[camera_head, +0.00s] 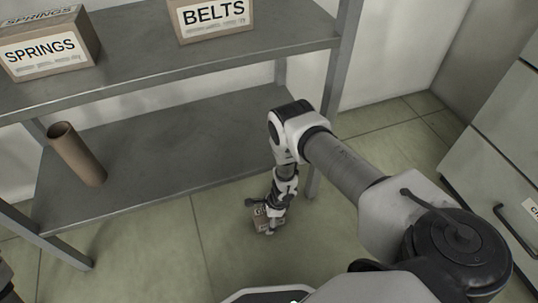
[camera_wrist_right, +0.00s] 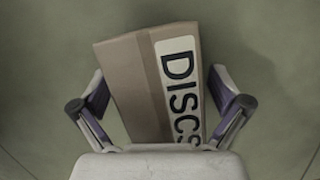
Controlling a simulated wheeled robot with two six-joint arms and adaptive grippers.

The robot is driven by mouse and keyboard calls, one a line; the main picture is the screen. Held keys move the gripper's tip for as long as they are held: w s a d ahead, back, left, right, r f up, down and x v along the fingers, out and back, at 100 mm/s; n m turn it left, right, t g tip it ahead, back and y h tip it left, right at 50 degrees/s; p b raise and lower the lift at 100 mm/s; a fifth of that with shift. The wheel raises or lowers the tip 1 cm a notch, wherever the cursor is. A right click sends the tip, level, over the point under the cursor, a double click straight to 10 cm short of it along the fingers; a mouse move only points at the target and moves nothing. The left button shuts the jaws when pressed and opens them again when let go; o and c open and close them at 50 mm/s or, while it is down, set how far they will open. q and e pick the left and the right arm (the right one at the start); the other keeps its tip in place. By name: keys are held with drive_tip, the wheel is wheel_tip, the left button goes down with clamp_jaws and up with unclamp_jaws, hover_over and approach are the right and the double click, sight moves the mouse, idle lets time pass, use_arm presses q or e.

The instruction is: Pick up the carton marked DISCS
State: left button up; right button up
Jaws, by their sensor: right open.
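The DISCS carton (camera_wrist_right: 140,85) is a small brown box with a white label, on the floor. In the right wrist view it lies between the two fingers of my right gripper (camera_wrist_right: 160,110), tilted a little to the left in the picture. The fingers are open, with a gap visible on each side near their ends. In the head view the carton (camera_head: 260,221) is mostly hidden behind my right gripper (camera_head: 270,230), which reaches down beside the shelf's front edge. My left gripper does not show.
A grey metal shelf (camera_head: 150,160) stands close to my right arm. It bears a SPRINGS carton (camera_head: 45,50), a BELTS carton (camera_head: 212,18) and a brown tube (camera_head: 78,155). A grey drawer cabinet (camera_head: 490,175) stands at the right. The tiled floor (camera_head: 215,240) around the carton looks clear.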

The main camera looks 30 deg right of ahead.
drive_tip(key=c, duration=1.3)
drive_tip(key=shift+c, duration=0.2)
drive_tip(key=shift+r, duration=0.1)
